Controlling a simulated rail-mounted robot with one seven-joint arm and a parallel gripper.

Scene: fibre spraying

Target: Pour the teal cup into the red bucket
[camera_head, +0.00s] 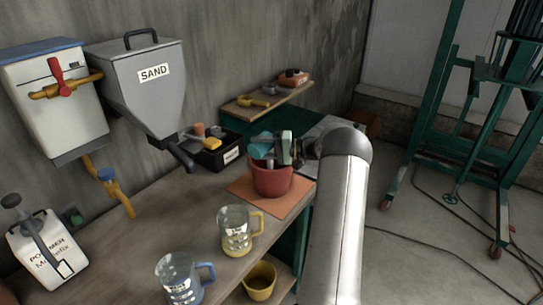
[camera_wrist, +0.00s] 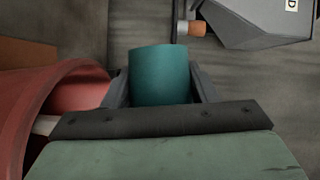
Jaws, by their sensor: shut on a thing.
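The teal cup (camera_head: 260,147) is held over the red bucket (camera_head: 272,182) in the head view and looks tilted. The red bucket stands on an orange mat (camera_head: 239,190) on the bench. My gripper (camera_head: 284,149) is shut on the teal cup, just above the bucket's rim. In the wrist view the teal cup (camera_wrist: 160,75) sits between my two fingers, and the red bucket (camera_wrist: 40,112) fills the left side. The inside of the cup is hidden, and I cannot tell what the bucket holds.
A sand hopper (camera_head: 143,85) hangs on the wall, with a black bin (camera_head: 222,158) right of its spout. Two clear measuring jugs, one with a yellow handle (camera_head: 236,232) and one with a blue handle (camera_head: 181,278), stand nearer on the bench. A yellow bucket (camera_head: 260,283) is lower down.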

